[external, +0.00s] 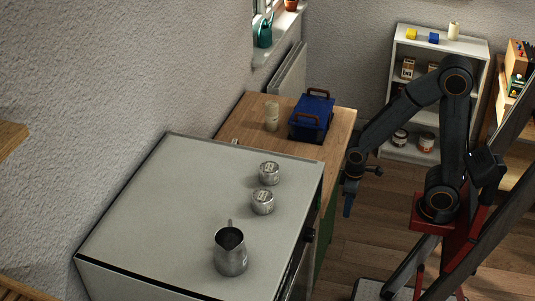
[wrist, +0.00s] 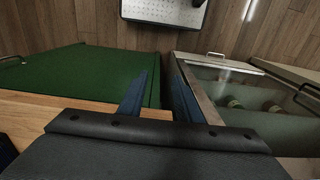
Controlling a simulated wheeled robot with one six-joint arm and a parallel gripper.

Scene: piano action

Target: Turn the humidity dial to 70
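I cannot make out a humidity dial or its numbers in either view. A small dark part (external: 310,234) shows on the front edge of the grey-topped cabinet (external: 150,215), too small to identify. My gripper (external: 347,206) hangs pointing down, in front of the wooden counter's right end and to the right of the cabinet. In the wrist view its two blue fingers (wrist: 160,80) are apart with nothing between them. The wrist view also shows a glass-fronted unit (wrist: 235,85) with bottle-like things inside, to the right of the fingers.
Two small tins (external: 269,173) and a metal jug (external: 230,253) stand on the cabinet top. A blue crate (external: 311,118) and a pale cylinder (external: 272,116) stand on the wooden counter (external: 240,125). A green panel (wrist: 75,80) lies left of the fingers. Wooden floor (external: 350,245) is open ahead.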

